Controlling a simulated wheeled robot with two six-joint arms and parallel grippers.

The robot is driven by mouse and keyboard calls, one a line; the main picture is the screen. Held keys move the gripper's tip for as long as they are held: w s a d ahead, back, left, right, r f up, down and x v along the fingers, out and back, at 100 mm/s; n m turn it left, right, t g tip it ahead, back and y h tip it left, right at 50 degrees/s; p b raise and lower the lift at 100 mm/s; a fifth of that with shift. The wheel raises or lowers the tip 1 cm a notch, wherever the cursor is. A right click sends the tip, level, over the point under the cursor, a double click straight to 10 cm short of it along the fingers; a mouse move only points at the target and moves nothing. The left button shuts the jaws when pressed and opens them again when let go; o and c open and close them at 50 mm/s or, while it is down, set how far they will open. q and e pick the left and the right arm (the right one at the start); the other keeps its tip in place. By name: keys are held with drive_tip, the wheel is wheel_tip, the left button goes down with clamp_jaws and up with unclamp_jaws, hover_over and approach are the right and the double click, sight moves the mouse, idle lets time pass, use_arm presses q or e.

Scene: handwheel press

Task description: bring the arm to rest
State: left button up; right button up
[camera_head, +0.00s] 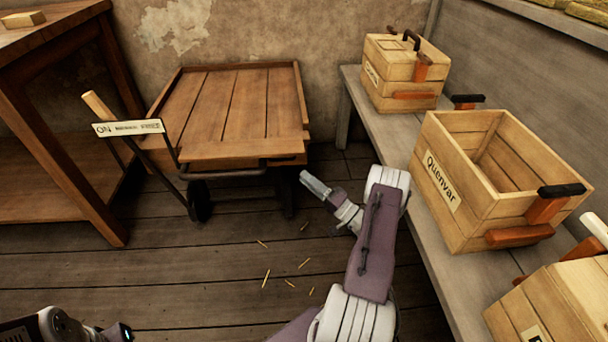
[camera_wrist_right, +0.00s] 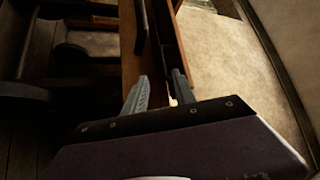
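My right arm reaches up from the bottom centre of the head view. Its gripper (camera_head: 322,190) is in the air in front of the wooden cart, over the floor. The right wrist view shows its two fingers (camera_wrist_right: 160,90) apart, with nothing clearly held between them. The cart's wooden side shows beyond the fingertips there; I cannot tell the exact gap. A small part of my left arm shows at the bottom left of the head view, and its fingers are not visible.
The cart (camera_head: 235,108) stands against the wall, with a labelled lever (camera_head: 128,128) at its left. A bench (camera_head: 394,140) at right holds a closed crate (camera_head: 385,75), an open crate marked Quenvar (camera_head: 455,205) and another crate (camera_head: 550,310). A wooden table (camera_head: 60,150) stands left. Floorboards between are mostly clear.

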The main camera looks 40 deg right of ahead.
idle(0.3)
drive_tip(key=s+a+r+n+g+y+p, duration=0.1)
drive_tip(key=a+r+n+g+y+p, duration=0.2)
drive_tip(key=a+g, duration=0.5)
drive_tip(key=s+a+r+n+g+y+p, duration=0.15)
drive_tip(key=a+g+y, duration=0.3)
drive_tip(key=a, duration=0.85)
drive_tip(key=s+a+r+n+g+h+p, duration=0.1)
drive_tip(key=s+a+n+g+h+p, duration=0.15)
drive_tip(key=s+g, duration=0.4)
drive_tip(key=s+a+r+n+g+h+p, duration=0.15)
drive_tip(key=s+a+g+h, duration=0.25)
drive_tip(key=s, duration=0.5)
drive_tip(key=d+r+n+t+h+p, duration=0.1)
drive_tip(key=d+r+h+p, duration=0.1)
drive_tip(key=r+p, duration=1.9)
drive_tip(key=d+r+n+t+h+p, duration=0.1)
drive_tip(key=r+h+p, duration=0.4)
drive_tip(key=r+p, duration=1.6)
drive_tip(key=shift+d+r+t, duration=0.35)
drive_tip(key=shift+d+t, duration=0.35)
drive_tip(key=shift+d, duration=0.05)
